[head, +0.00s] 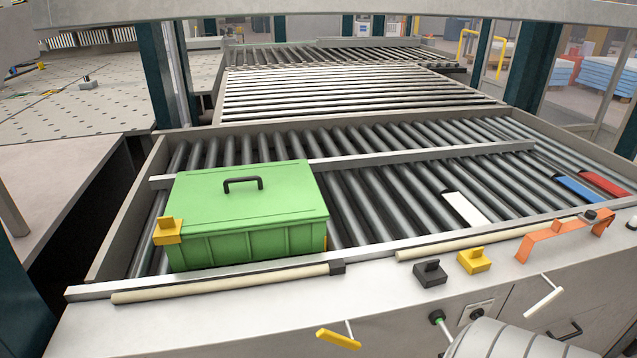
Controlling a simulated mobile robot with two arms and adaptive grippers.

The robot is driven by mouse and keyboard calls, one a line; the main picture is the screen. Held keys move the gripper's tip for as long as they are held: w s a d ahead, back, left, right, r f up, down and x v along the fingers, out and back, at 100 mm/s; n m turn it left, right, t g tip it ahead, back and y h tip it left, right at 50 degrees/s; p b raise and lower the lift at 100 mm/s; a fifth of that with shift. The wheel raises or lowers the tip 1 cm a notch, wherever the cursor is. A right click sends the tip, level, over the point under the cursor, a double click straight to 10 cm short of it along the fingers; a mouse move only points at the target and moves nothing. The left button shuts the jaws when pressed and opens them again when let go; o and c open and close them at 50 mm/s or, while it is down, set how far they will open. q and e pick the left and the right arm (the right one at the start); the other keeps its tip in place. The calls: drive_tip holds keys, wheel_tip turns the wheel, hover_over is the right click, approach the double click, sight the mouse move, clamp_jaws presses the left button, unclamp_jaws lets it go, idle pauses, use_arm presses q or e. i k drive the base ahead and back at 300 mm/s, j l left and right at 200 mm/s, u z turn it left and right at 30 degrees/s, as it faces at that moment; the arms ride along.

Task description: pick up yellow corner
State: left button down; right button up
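A small yellow corner piece (474,261) with a raised tab sits on the front ledge, just right of a similar black corner piece (430,273). Another yellow corner piece (168,230) is at the front left corner of a green lidded box (245,200). An orange-yellow bit (325,243) shows at the box's lower right edge, mostly hidden. Neither of my grippers is in view. A grey rounded part at the bottom right looks like one of my arm links.
The box stands on a roller conveyor (375,195) with a metal crossbar. An orange bracket (565,232) lies right of the black and yellow pieces. A yellow handle (338,339) and a white handle (543,302) stick out from the front panel.

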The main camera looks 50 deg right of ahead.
sight(474, 261)
drive_tip(key=z, duration=2.5)
drive_tip(key=l+z, duration=0.1)
drive_tip(key=l, duration=0.25)
drive_tip(key=i+l+z, duration=0.1)
drive_tip(key=l, duration=0.2)
drive_tip(key=i+l+z, duration=0.1)
drive_tip(key=l, duration=0.25)
